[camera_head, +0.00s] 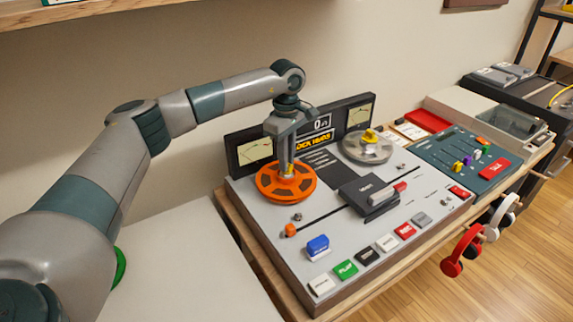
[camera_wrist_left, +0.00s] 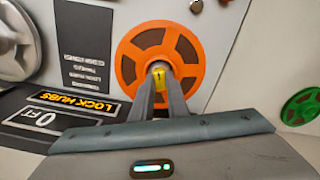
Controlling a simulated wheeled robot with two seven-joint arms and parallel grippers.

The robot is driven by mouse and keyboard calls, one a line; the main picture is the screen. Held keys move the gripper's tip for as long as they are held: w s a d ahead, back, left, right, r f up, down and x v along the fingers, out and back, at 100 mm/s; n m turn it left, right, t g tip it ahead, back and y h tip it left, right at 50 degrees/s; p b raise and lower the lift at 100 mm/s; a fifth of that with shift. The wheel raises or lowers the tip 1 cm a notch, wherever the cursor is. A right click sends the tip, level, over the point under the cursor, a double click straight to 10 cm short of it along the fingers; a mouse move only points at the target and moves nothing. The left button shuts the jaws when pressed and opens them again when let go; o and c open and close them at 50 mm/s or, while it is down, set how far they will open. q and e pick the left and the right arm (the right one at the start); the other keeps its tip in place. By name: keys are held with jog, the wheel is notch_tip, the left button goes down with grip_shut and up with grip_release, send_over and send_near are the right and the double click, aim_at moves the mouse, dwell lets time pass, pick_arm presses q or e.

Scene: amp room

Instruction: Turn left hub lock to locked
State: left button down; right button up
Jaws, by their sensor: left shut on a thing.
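The left hub lock (camera_wrist_left: 158,74) is a small yellow knob at the centre of the orange reel (camera_head: 286,182), on the left of the tape deck (camera_head: 250,205). My left gripper (camera_head: 287,168) points down over the reel and is shut on the knob. The left wrist view shows the fingers (camera_wrist_left: 162,98) on the knob, which partly hide it; the orange reel (camera_wrist_left: 190,62) lies around it. The display panel (camera_wrist_left: 85,102) reads "LOCK HUBS". My right gripper is not in view.
A black head block (camera_head: 367,195), a blue knob (camera_head: 317,245) and a row of coloured buttons (camera_head: 387,242) are on the deck. A mixer (camera_head: 455,158) stands to the right. Red headphones (camera_head: 460,250) hang at the table's front edge. A green reel (camera_wrist_left: 301,107) lies off the deck.

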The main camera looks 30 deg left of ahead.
pick_arm(q)
jog(key=shift+m+b, duration=0.75)
jog(key=shift+m, duration=1.25)
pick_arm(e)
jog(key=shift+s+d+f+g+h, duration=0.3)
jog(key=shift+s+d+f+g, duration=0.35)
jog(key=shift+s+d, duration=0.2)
pick_arm(q)
jog(key=shift+r, duration=0.1)
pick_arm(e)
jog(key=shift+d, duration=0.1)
pick_arm(q)
jog(key=c, duration=1.7)
grip_release()
